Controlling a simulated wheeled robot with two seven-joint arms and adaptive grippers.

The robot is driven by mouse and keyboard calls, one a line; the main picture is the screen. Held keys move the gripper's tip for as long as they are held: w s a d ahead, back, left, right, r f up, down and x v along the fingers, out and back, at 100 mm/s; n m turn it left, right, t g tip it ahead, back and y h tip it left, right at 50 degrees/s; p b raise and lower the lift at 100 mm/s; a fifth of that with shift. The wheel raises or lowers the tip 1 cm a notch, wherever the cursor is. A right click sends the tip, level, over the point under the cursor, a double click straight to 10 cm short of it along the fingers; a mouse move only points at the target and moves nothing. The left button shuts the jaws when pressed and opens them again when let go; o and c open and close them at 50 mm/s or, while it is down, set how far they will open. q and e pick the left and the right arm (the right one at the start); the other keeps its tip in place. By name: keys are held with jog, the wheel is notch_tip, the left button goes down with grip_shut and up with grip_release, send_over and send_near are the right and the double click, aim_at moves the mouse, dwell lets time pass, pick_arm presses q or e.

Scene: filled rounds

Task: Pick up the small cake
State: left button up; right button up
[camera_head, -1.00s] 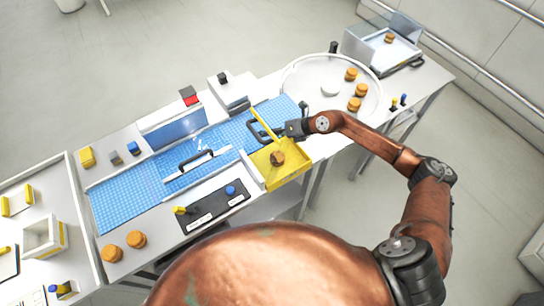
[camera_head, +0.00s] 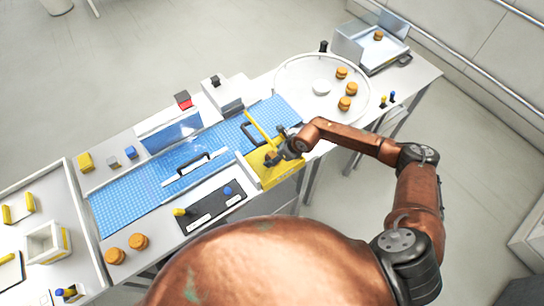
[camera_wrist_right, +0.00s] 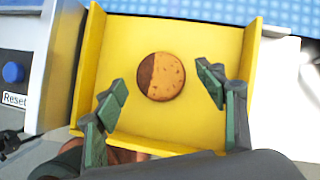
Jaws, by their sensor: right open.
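The small cake (camera_wrist_right: 161,76) is a round golden-brown piece with a darker brown left part. It lies on the floor of a yellow tray (camera_wrist_right: 215,35), seen in the right wrist view. My right gripper (camera_wrist_right: 165,90) is open, with its green-padded fingers to the left and right of the cake and nothing between them touching it. In the head view my right gripper (camera_head: 277,158) is over the yellow tray (camera_head: 290,176) and largely hides the cake. My left gripper is not in view.
A blue conveyor (camera_head: 140,190) with black-handled gates runs beside the tray. A black button panel (camera_head: 212,208) is left of the tray. A round white turntable (camera_head: 300,75) holds several cakes at upper right. Two more cakes (camera_head: 138,241) sit at lower left.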

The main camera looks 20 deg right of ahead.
jog(key=shift+x, duration=1.35)
jog(key=shift+c, duration=0.4)
jog(key=c, duration=0.8)
